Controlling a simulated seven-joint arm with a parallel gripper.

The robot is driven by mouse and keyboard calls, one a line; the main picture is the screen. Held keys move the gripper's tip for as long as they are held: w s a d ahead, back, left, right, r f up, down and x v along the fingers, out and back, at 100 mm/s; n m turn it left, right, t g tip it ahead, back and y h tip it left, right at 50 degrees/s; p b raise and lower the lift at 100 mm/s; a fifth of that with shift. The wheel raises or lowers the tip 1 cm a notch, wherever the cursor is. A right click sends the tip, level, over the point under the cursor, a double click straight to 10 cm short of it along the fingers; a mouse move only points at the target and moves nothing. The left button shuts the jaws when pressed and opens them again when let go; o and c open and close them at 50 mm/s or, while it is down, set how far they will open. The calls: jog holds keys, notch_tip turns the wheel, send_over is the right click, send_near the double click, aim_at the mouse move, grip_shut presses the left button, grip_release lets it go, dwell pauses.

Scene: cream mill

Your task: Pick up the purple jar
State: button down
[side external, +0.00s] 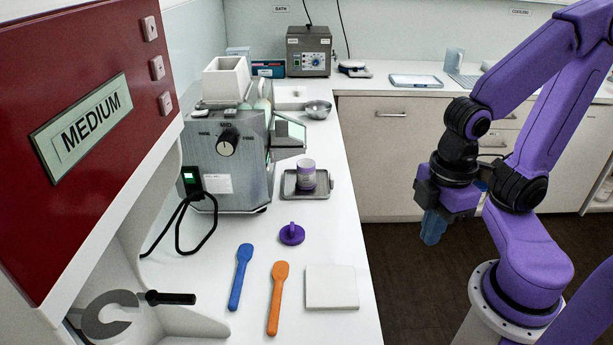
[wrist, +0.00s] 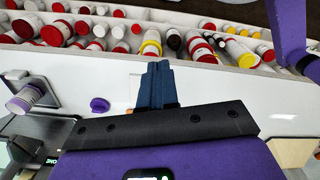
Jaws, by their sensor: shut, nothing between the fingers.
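A small jar (side external: 306,174) with a purple band and a pale label stands upright on a small metal tray (side external: 289,191) beside the mill. It also shows at the left edge of the wrist view (wrist: 25,98). A separate purple lid with a knob (side external: 292,234) lies on the white counter in front of the tray, and shows in the wrist view (wrist: 99,105). My gripper (side external: 433,230) hangs over the floor, right of the counter and well apart from the jar. Its blue fingers (wrist: 157,82) are shut together with nothing between them.
A blue spatula (side external: 240,277), an orange spatula (side external: 277,298) and a white square plate (side external: 331,287) lie on the near counter. The grey mill (side external: 225,160) stands left of the tray. Several jars with red, white and yellow parts (wrist: 150,45) fill a shelf.

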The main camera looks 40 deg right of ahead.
jog(key=shift+c, duration=1.4)
grip_release()
jog(key=n+t+h, duration=1.3)
jog(key=n, duration=0.1)
send_near(306, 161)
jog(key=x, duration=0.4)
jog(key=shift+s+d+f, duration=0.1)
jog(key=shift+s+d, duration=0.05)
jog(key=shift+d, duration=0.05)
jog(key=shift+w+a+x, duration=0.1)
jog(key=shift+x, duration=1.25)
jog(key=shift+w+a+x, duration=0.1)
jog(key=shift+x, duration=1.25)
